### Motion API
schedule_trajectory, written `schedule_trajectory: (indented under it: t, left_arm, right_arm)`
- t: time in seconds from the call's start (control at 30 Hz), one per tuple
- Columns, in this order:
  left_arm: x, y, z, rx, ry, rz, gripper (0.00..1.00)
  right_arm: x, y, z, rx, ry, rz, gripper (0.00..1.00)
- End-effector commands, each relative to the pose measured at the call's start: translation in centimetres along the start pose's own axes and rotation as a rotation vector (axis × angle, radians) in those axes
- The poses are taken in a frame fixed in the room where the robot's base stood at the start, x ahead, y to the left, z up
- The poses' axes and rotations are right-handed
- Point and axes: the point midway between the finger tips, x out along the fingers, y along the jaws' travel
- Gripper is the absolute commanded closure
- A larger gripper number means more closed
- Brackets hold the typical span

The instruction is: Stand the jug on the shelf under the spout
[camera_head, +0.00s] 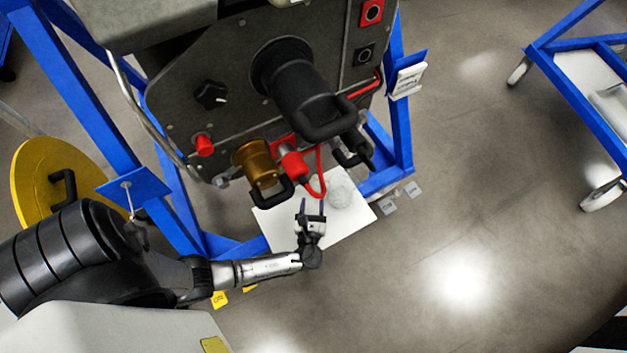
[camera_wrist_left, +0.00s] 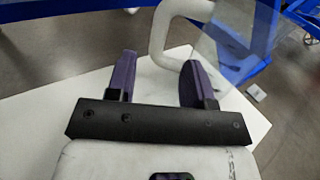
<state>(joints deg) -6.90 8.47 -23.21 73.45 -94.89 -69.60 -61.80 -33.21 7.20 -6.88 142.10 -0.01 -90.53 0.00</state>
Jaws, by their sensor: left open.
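The clear jug (camera_head: 341,193) stands on the white shelf (camera_head: 352,228) low in the blue stand, in the head view. Its pale handle (camera_wrist_left: 158,38) and see-through body (camera_wrist_left: 243,32) show in the left wrist view. My left gripper (camera_head: 313,206) is open over the shelf, just left of the jug. In the wrist view its dark fingertips (camera_wrist_left: 156,68) appear on either side of the handle; contact cannot be told. A brass fitting (camera_head: 256,163) and a red fitting (camera_head: 292,164) hang from the panel above; which is the spout is unclear. My right gripper is out of view.
A grey panel (camera_head: 222,125) with a black handled cylinder (camera_head: 293,85) overhangs the shelf. A red hose loop (camera_head: 320,178) hangs close above my left gripper. Blue posts (camera_head: 399,130) flank the shelf. A blue cart (camera_head: 565,95) stands at right; the floor between is open.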

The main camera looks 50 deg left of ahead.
Motion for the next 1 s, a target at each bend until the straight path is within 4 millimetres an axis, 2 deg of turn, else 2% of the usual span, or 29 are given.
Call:
schedule_trajectory:
  t: [0.1, 0.23, 0.47, 0.57, 0.67, 0.77, 0.9, 1.0]
  left_arm:
    - [-1.8, 0.0, 0.2, 0.001, 0.002, 0.0, 0.52]
    - [-3.1, 0.0, 0.1, 0.001, 0.0, 0.001, 0.52]
    - [-4.0, 0.1, 0.0, -0.007, 0.002, 0.004, 0.52]
    - [-4.1, 0.7, 0.2, -0.073, 0.032, 0.043, 0.52]
    - [-4.3, 2.2, 0.7, -0.251, 0.109, 0.147, 0.52]
    - [-5.0, 4.3, 1.4, -0.532, 0.223, 0.314, 0.52]
    - [-7.2, 6.8, 2.8, -0.98, 0.399, 0.596, 0.52]
    - [-9.2, 7.5, 4.4, -1.265, 0.519, 0.79, 0.52]
  right_arm:
    - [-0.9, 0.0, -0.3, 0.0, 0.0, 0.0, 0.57]
    - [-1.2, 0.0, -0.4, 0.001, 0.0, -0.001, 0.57]
    - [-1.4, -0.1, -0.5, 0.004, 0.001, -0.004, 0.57]
    - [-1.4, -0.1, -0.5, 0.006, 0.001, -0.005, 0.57]
    - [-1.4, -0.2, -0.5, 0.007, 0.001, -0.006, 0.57]
    - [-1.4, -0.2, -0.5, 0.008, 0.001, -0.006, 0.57]
    - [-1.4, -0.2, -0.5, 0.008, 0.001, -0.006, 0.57]
    - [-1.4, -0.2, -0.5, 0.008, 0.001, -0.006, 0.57]
